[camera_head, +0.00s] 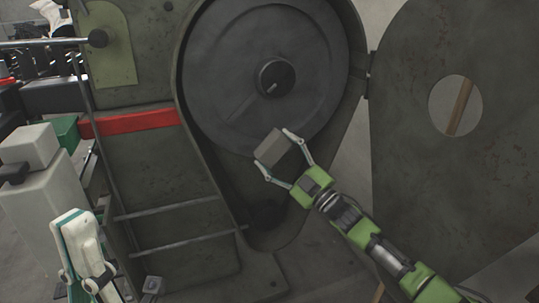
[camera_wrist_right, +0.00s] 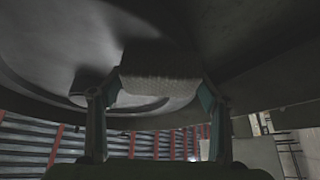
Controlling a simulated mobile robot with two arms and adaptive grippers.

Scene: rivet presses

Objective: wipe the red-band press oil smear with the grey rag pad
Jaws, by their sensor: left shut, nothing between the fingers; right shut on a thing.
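The grey rag pad (camera_head: 267,145) is a small grey block held between the fingertips of my right gripper (camera_head: 273,149). It is in front of the lower part of the large dark wheel (camera_head: 215,75); I cannot tell whether it touches. In the right wrist view the pad (camera_wrist_right: 160,66) sits between both fingers of the right gripper (camera_wrist_right: 158,92), near the wheel's underside. The press with the red band (camera_head: 130,122) fills the middle of the head view. I cannot make out the oil smear for certain. My left gripper (camera_head: 82,245) is shut and empty at lower left.
An open dark guard door (camera_head: 420,120) with a round hole stands on the right. Pale boxes (camera_head: 45,190) and a green bin (camera_head: 66,132) are at the left. Thin rails (camera_head: 170,210) cross the press's lower front.

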